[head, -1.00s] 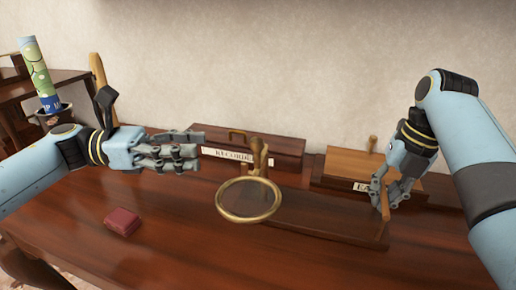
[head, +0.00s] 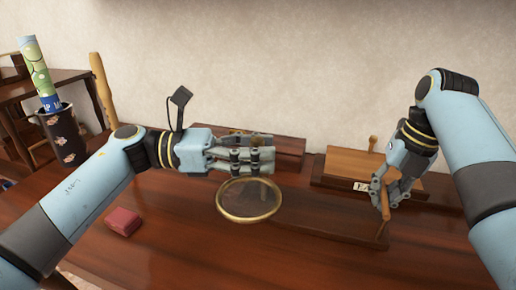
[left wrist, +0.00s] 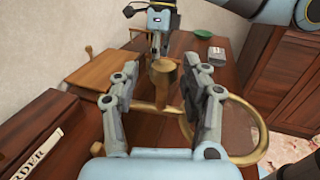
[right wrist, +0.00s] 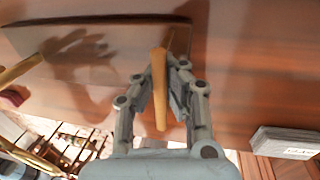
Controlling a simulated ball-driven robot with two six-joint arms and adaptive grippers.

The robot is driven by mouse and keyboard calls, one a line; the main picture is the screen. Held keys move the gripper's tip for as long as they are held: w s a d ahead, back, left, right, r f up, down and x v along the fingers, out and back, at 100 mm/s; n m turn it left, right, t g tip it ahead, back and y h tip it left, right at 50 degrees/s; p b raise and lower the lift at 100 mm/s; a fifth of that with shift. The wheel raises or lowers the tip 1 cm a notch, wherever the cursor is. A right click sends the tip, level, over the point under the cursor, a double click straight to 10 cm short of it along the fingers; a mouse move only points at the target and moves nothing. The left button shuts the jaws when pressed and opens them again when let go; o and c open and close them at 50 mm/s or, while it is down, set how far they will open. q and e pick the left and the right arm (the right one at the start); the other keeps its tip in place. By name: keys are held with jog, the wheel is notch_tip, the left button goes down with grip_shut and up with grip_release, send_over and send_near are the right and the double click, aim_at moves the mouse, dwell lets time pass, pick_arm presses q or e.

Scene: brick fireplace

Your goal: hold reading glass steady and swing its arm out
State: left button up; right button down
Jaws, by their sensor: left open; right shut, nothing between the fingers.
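The reading glass is a round brass-rimmed lens (head: 248,203) over a dark wooden base (head: 335,228); the lens rim also shows in the left wrist view (left wrist: 262,132). My left gripper (head: 264,154) is open at the far side of the lens and hides the brass post from the head view. In the left wrist view, the brass post (left wrist: 163,78) stands between and just beyond the spread fingers. My right gripper (head: 384,200) is shut at the right end of the base. A light wooden peg (right wrist: 159,92) shows at its fingertips; I cannot tell whether they touch.
A dark box (head: 291,149) and a lighter wooden box (head: 357,168) stand behind, near the wall. A small red box (head: 122,221) lies on the desk at left. A dark pot (head: 64,137) with a rolled print (head: 38,72) stands back left.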

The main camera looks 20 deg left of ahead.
pick_arm(q)
jog(key=shift+c, duration=0.4)
grip_shut()
jog(key=shift+a+m+g+h, duration=0.3)
jog(key=shift+a+m+g, duration=0.15)
jog(key=shift+m+g, duration=0.4)
jog(key=shift+o, duration=0.4)
grip_release()
jog(key=s+a, duration=0.2)
jog(key=a, duration=0.9)
jog(key=shift+a, duration=0.4)
